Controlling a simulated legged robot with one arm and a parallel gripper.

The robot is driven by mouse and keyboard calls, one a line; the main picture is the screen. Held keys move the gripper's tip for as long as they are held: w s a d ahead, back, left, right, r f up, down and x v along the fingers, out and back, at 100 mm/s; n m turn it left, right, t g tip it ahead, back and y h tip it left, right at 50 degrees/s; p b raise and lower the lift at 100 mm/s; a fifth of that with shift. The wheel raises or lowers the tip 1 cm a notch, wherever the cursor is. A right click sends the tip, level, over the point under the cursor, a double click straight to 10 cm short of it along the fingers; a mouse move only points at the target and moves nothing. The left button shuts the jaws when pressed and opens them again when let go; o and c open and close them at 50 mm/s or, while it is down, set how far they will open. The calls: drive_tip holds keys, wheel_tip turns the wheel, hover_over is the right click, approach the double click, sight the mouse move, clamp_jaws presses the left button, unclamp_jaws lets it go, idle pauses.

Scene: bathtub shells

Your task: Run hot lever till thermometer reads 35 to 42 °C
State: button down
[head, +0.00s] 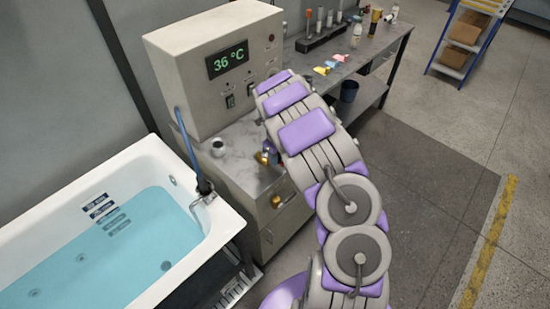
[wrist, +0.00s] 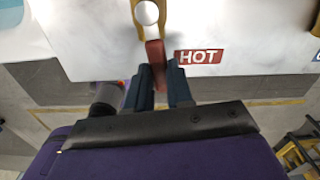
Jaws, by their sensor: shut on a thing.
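The thermometer display (head: 228,60) on the beige cabinet reads 36 °C in green digits. In the wrist view, the red hot lever (wrist: 154,51) hangs from a brass fitting (wrist: 148,14) with a white round knob, beside a red HOT label (wrist: 199,57). My gripper (wrist: 161,75) is shut on the red lever, with one dark finger on each side of it. In the head view my arm hides most of the gripper and the lever. The white bathtub (head: 215,229) holds blue water (head: 120,250).
A blue hose (head: 188,146) runs from the cabinet to the tub's rim. A workbench (head: 372,50) with bottles and coloured notes stands behind my arm. A shelf rack (head: 465,38) is at the upper right. The grey floor (head: 440,130) at right is open.

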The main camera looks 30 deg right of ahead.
drive_tip(key=n, duration=0.1)
drive_tip(key=w+d+n, duration=0.1)
drive_tip(key=n, duration=0.2)
drive_tip(key=shift+w+d+f, duration=0.1)
drive_tip(key=shift+w+d, duration=0.1)
drive_tip(key=shift+d, duration=0.15)
drive_tip(key=w+n, duration=0.1)
drive_tip(key=n, duration=0.1)
drive_tip(key=w+d+n, duration=0.1)
drive_tip(key=n, duration=0.1)
drive_tip(key=shift+d+n+p, duration=0.1)
drive_tip(key=shift+n+p, duration=0.25)
drive_tip(key=shift+n, duration=0.05)
drive_tip(key=w+n, duration=0.2)
drive_tip(key=n, duration=0.1)
drive_tip(key=shift+d+n+p, duration=0.2)
drive_tip(key=shift+n+p, duration=0.1)
drive_tip(key=shift+p, duration=0.05)
drive_tip(key=shift+w+a+n+p, duration=0.1)
drive_tip(key=shift+w+n+p, duration=0.1)
drive_tip(key=shift+w+n, duration=0.6)
drive_tip(key=shift+w+a+n+p, duration=0.15)
drive_tip(key=shift+w+n, duration=0.15)
drive_tip(key=shift+n, duration=0.9)
drive_tip(key=c, duration=1)
unclamp_jaws()
drive_tip(key=shift+w+d, duration=0.1)
drive_tip(key=shift+c, duration=0.2)
drive_tip(key=shift+o, duration=0.2)
drive_tip(key=shift+r, duration=0.2)
